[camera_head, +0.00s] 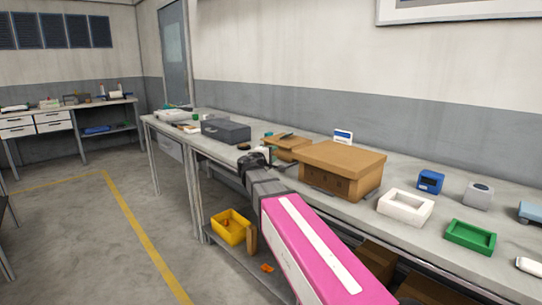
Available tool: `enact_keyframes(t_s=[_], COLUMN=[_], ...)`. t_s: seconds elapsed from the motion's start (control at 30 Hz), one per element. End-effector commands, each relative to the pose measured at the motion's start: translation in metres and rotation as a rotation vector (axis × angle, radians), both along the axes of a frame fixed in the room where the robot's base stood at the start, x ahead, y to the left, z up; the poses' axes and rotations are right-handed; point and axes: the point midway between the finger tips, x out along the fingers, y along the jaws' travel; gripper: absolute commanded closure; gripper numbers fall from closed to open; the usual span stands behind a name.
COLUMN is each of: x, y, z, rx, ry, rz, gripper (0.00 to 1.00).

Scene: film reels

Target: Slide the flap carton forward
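A large brown carton (343,166) with a lid-like top stands on the long grey bench, right of my gripper. A smaller, lower brown carton (284,147) sits behind and left of it, with a dark item on top. I cannot tell for sure which one is the flap carton. My gripper (254,160) is at the end of my pink arm, by the front edge of the bench and in front of the smaller carton. Its fingers are small and dark, and I cannot tell whether they are open. Contact with either carton is not clear.
The bench (390,222) also bears a dark grey box (226,130), a white tray (405,205), a green tray (470,236) and a blue device (430,181). A yellow bin (231,226) is on the lower shelf. The floor at left is open.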

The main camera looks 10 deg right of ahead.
Motion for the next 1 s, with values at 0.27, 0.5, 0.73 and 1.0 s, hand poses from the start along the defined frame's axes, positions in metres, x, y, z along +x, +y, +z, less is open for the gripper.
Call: enact_keyframes(t_s=[0.27, 0.5, 0.73, 1.0], x=[0.037, 0.063, 0.075, 0.076], y=[-0.028, -0.051, -0.061, -0.063], z=[0.000, 0.000, 0.000, 0.000], rx=[0.001, 0.001, 0.001, 0.001], ry=[0.001, 0.001, 0.001, 0.001], rz=[-0.002, -0.002, 0.000, 0.000], gripper=[0.61, 0.61, 0.61, 0.61])
